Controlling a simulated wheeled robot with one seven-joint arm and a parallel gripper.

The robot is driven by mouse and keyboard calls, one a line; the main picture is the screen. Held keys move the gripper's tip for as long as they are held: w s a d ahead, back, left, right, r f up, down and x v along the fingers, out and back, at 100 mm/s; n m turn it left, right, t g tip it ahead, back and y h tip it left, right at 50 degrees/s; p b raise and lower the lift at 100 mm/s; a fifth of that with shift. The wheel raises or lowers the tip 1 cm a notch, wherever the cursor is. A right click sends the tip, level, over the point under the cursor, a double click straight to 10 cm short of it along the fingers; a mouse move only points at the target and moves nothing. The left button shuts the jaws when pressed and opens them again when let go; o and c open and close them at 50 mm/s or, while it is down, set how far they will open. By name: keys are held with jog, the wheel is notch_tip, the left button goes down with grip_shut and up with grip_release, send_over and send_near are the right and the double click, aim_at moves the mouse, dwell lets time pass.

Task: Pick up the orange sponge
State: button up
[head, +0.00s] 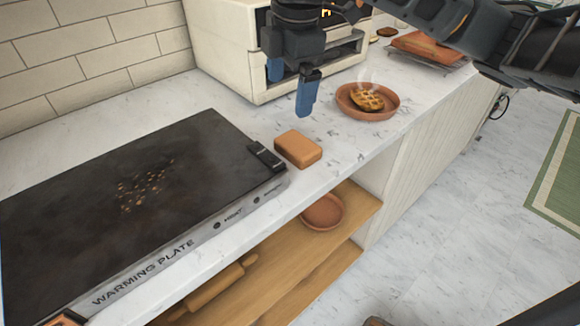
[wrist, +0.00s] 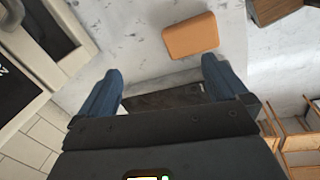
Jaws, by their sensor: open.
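The orange sponge (head: 298,149) lies flat on the white marble counter, just right of the warming plate in the head view. It also shows whole in the wrist view (wrist: 191,36), beyond my fingertips and a little right of the middle between them. My gripper (head: 291,92) is open and empty, with two blue fingers pointing down. It hangs above the counter, behind the sponge in the head view and apart from it. In the wrist view, both fingers of my gripper (wrist: 164,72) are spread wide with nothing between them.
A black warming plate (head: 110,175) fills the left of the counter. A white oven-like appliance (head: 225,50) stands behind my gripper. A terracotta plate (head: 345,107) with a steaming waffle (head: 367,97) sits to the right. Below, a wooden shelf (head: 355,207) holds a bowl (head: 322,212) and rolling pin (head: 218,287).

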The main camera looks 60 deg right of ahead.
aim_at(297, 143)
jog(key=s+a+f+n+g+b, duration=0.1)
jog(key=s+a+f+n+g, duration=0.1)
jog(key=shift+s+a+f+n+h+b, duration=0.15)
jog(key=shift+s+f+n+h+b, duration=0.1)
jog(key=shift+f+n+h+b, duration=0.1)
jog(key=shift+s+d+f+b, duration=0.1)
jog(key=shift+d+f+b, duration=0.05)
jog(key=shift+f, duration=1.75)
jog(key=shift+s+d+f+b, duration=0.1)
jog(key=shift+d+f+b, duration=0.05)
jog(key=shift+f, duration=1.75)
jog(key=shift+w, duration=0.1)
jog(key=shift+c, duration=0.4)
jog(key=c, duration=0.6)
